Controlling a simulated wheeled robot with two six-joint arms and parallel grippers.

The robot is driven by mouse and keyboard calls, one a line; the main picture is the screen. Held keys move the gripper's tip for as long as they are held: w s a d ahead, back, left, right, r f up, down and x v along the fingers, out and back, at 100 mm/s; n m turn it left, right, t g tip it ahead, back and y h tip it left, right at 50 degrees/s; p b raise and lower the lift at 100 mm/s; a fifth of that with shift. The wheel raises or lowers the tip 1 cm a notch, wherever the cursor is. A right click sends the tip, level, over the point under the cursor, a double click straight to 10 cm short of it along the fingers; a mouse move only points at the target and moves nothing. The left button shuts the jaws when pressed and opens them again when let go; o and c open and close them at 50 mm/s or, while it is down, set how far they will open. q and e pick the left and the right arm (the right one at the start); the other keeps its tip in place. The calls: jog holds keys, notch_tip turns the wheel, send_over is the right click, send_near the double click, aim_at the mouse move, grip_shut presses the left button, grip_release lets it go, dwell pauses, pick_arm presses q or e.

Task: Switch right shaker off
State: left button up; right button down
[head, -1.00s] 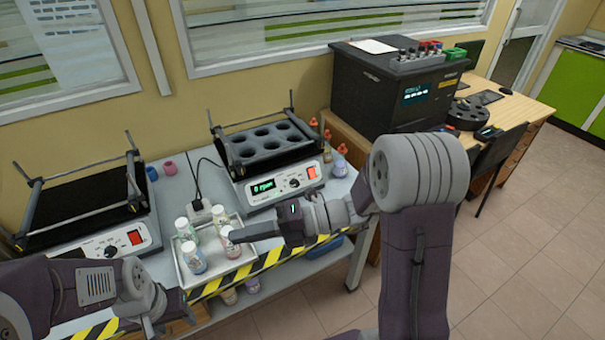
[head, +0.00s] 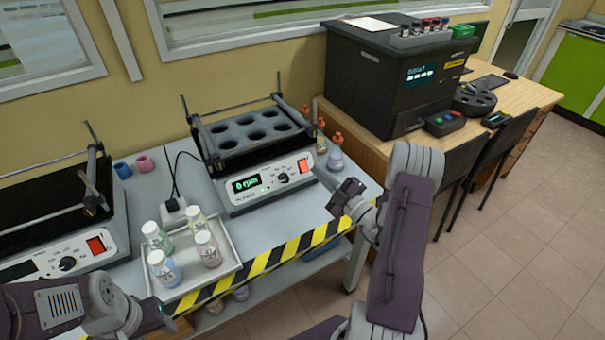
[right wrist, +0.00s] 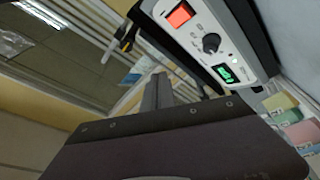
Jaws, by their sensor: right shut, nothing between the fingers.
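The right shaker (head: 222,199) stands on the bench with an empty rack of round holes on top. Its green display (head: 245,184) reads 0 rpm. Its bright red switch (head: 304,166) is at the right end of the front panel, beside a black knob (head: 283,178). My right gripper (head: 321,174) is shut and empty, its tip just right of the switch; I cannot tell whether it touches the shaker. The right wrist view shows the switch (right wrist: 180,14) and the grey fingers (right wrist: 157,92). My left gripper (head: 165,322) is partly visible at the lower left; its jaws are unclear.
A tray (head: 232,268) with several capped bottles sits in front of the shaker. The left shaker (head: 20,272) has a dark display. Small orange-capped bottles (head: 335,158) stand close behind my right gripper. A black analyser (head: 375,85) stands on the desk to the right.

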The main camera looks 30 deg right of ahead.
jog(key=shift+s+d+f+m+h, duration=0.2)
jog(key=shift+s+d+f, duration=0.05)
jog(key=shift+d, duration=0.2)
jog(key=shift+s+d+f+m+h, duration=0.2)
jog(key=shift+s+d+f, duration=0.05)
jog(key=shift+d, duration=0.15)
jog(key=b, duration=0.5)
send_near(302, 163)
jog(key=w+r, duration=0.2)
jog(key=w, duration=0.1)
jog(key=shift+w+a+f+b, duration=0.3)
jog(key=shift+w+a+f, duration=0.1)
jog(key=shift+w+a, duration=0.15)
jog(key=shift+f, duration=0.1)
dwell(0.8)
jog(key=shift+w+f, duration=0.1)
jog(key=shift+w, duration=0.1)
